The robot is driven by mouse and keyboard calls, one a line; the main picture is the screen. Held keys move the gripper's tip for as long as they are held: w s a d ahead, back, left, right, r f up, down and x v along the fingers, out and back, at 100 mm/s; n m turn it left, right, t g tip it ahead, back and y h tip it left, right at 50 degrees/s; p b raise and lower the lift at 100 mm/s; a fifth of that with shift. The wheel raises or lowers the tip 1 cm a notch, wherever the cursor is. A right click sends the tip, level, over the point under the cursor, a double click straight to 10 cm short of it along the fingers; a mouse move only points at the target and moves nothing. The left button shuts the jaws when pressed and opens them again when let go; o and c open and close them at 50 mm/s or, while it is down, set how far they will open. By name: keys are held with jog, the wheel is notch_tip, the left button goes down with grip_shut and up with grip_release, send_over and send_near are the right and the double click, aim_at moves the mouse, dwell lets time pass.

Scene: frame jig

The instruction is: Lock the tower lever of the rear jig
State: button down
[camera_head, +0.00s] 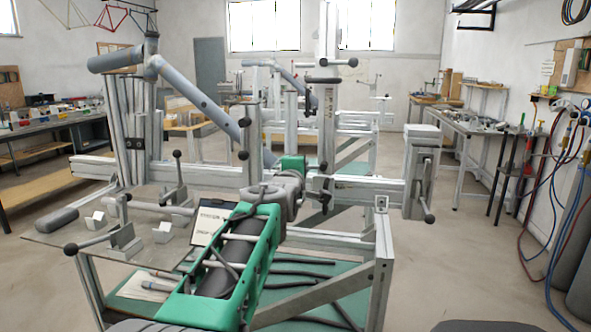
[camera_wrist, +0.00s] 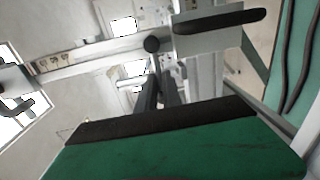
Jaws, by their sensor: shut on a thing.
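The jig's upright metal tower (camera_head: 327,110) stands behind the long horizontal beam (camera_head: 350,190). Levers with black ends stick out near its top, one of them to the right (camera_head: 340,62). My gripper (camera_head: 313,184) is at the beam near the tower's foot, at the end of my green and grey arm. It is small and partly hidden by my wrist there. In the wrist view my gripper's dark fingers (camera_wrist: 158,88) are close together, with a black ball knob (camera_wrist: 152,45) at their tips. The fingers look shut on this knobbed lever; its shaft is mostly hidden.
A clamp block with a lever (camera_head: 424,200) stands at the beam's right end. More levers and a grey cylinder (camera_head: 57,220) are on the plate at left. Another jig (camera_head: 385,115) is farther back.

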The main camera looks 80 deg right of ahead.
jog(key=shift+f, duration=0.15)
jog(key=c, duration=1.5)
grip_release()
jog(key=a, duration=0.7)
jog(key=shift+w+a+r, duration=0.3)
jog(key=shift+a, duration=0.05)
